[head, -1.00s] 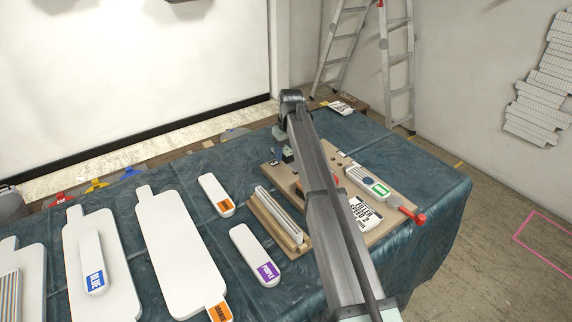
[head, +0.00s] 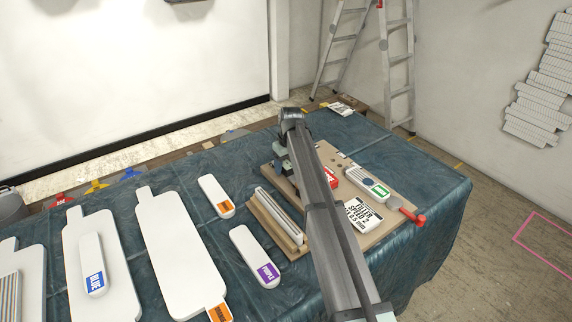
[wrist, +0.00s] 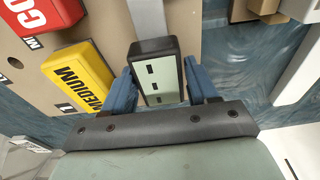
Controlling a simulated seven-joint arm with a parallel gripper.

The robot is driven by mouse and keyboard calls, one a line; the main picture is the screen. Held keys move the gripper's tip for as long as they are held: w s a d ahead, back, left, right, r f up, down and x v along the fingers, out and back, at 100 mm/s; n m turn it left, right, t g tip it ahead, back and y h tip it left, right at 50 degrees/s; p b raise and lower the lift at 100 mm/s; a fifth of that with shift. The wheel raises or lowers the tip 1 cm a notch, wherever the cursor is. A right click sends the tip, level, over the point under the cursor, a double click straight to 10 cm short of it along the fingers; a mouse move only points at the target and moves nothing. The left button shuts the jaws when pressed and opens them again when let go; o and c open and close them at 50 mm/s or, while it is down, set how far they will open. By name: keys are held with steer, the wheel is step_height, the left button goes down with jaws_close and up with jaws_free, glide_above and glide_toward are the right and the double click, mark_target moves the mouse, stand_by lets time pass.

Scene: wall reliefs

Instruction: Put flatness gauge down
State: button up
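In the wrist view, the flatness gauge (wrist: 162,80), a pale green block with a black end and dark slots, sits between the two blue fingers of my gripper (wrist: 160,88). The fingers press close on both its sides. A flat silver strip (wrist: 147,18) shows beyond its black end; I cannot tell if it is joined to the gauge. The gauge is over the brown board (wrist: 105,25), and whether it touches the board cannot be told. In the head view my arm covers most of the gripper and gauge, at the board's far left part.
The board (head: 378,232) also bears a filler box (head: 362,215), a green-labelled tool (head: 368,184) and a wooden rack (head: 268,224). White paddles (head: 178,255) lie left on the blue cloth.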

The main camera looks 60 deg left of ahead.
mark_target(288, 166)
steer(key=o, duration=0.3)
steer(key=shift+o, duration=0.2)
step_height(288, 166, up, 12)
steer(key=d, duration=0.1)
steer(key=shift+d, duration=0.2)
steer(key=shift+r, duration=0.1)
stand_by(0.3)
